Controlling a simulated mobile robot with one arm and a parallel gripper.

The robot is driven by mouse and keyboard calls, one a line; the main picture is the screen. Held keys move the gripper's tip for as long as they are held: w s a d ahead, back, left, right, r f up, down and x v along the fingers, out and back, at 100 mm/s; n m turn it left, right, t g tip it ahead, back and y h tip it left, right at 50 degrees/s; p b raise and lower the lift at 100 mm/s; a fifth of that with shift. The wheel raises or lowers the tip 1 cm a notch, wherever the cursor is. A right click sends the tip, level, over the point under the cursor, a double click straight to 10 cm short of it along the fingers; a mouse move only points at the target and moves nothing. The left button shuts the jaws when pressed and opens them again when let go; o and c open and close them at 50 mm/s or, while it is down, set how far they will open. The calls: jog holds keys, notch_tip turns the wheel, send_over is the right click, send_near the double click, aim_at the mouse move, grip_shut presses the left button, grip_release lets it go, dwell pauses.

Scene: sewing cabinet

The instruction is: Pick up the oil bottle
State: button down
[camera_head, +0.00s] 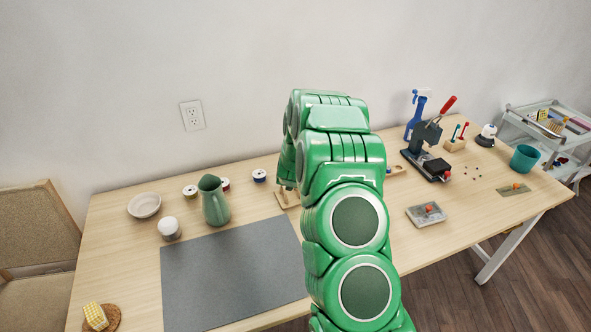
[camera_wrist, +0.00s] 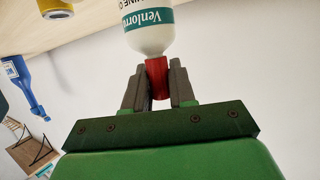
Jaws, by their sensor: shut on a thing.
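The oil bottle (camera_wrist: 150,30) is white with a green label and a red cap (camera_wrist: 156,82), and it appears inverted at the top of the wrist view. My gripper (camera_wrist: 157,70) has its two grey fingers closed on either side of the red cap. The bottle's lower end is cut off by the frame edge, so I cannot tell whether it touches the table. In the head view my green arm reaches over the table (camera_head: 420,250) and hides both the bottle and my gripper.
A blue spray bottle (camera_head: 416,115) and a black press with a red handle (camera_head: 428,150) stand to the right of my arm. A green pitcher (camera_head: 214,201), spools and a white bowl (camera_head: 144,205) are at the left. The grey mat (camera_head: 235,270) is bare.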

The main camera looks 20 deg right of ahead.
jog(key=shift+r, duration=0.6)
notch_tip(320, 180, up, 2)
jog(key=shift+r, duration=0.15)
jog(key=s+a+r, duration=0.3)
jog(key=s+r, duration=0.6)
jog(key=s, duration=0.4)
jog(key=shift+s+r, duration=0.25)
jog(key=shift+s, duration=0.1)
